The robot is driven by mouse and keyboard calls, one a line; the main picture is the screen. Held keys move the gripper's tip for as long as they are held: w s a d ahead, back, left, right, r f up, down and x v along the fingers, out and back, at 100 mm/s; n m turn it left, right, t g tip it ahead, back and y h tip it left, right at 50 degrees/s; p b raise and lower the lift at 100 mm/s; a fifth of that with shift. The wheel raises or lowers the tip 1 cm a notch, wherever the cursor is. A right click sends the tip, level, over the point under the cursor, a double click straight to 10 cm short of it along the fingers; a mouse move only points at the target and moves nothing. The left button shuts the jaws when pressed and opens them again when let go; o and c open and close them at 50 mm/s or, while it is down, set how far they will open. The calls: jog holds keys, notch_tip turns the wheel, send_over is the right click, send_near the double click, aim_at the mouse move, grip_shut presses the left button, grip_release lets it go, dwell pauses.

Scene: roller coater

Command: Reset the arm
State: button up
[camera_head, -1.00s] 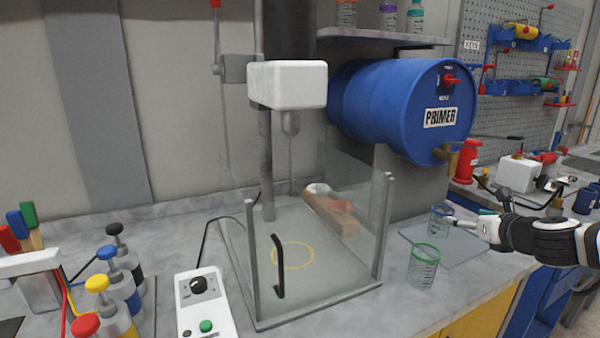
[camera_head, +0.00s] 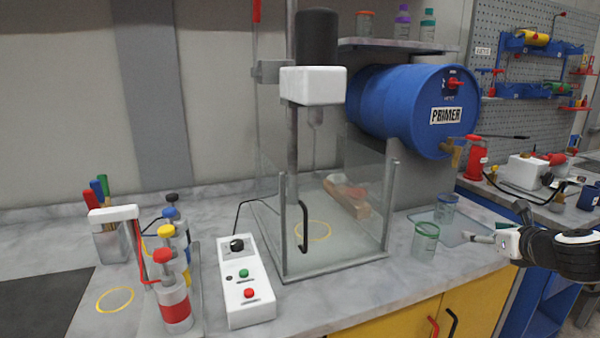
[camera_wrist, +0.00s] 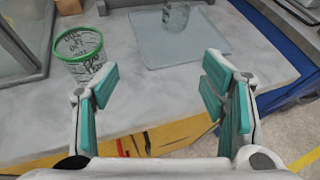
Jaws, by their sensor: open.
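My gripper (camera_head: 484,238) is at the right of the head view, at the front edge of the counter, reaching in from the right. In the wrist view its teal-padded fingers (camera_wrist: 160,92) are spread apart with nothing between them. A clear cup with a green rim (camera_head: 425,240) stands upright on the counter to the left of my gripper; it also shows at the upper left of the wrist view (camera_wrist: 82,52). A second clear cup with a blue rim (camera_head: 446,207) stands behind it on a flat glass-like plate (camera_head: 468,236). My gripper touches neither cup.
A clear-walled mixer enclosure (camera_head: 340,262) stands left of the cups, with a control box (camera_head: 246,290) beside it. A blue primer drum (camera_head: 400,105) with a tap hangs behind. Colour-capped pump bottles (camera_head: 172,290) stand at left. Yellow cabinets (camera_head: 390,318) are below the counter.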

jog(key=a+f+n+g, duration=0.1)
jog(key=a+n, duration=0.2)
jog(key=a, duration=0.1)
jog(key=s+a+f+n+g+y, duration=0.1)
jog(key=a+n, duration=0.2)
jog(key=a, duration=0.1)
jog(key=s+a+f+n+g+y+p, duration=0.1)
jog(key=a+f+n, duration=0.1)
jog(key=a+n, duration=0.1)
jog(key=shift+s+a, duration=0.25)
jog(key=shift+a, duration=0.4)
jog(key=s+a+r+n+g+h+p, duration=0.1)
jog(key=s+a+r+n+g+p, duration=0.3)
jog(key=s+a+n, duration=0.7)
jog(key=s+r+n, duration=0.4)
jog(key=s+n, duration=0.1)
jog(key=s, duration=0.3)
jog(key=s+a+r+n+g, duration=0.1)
jog(key=s+r+n, duration=0.4)
jog(key=s, duration=0.3)
jog(key=s+r+n+h, duration=0.1)
jog(key=s+r+n, duration=0.3)
jog(key=s, duration=0.5)
jog(key=shift+a+r+n+g, duration=0.2)
jog(key=shift+n+g, duration=0.2)
jog(key=shift+n, duration=0.2)
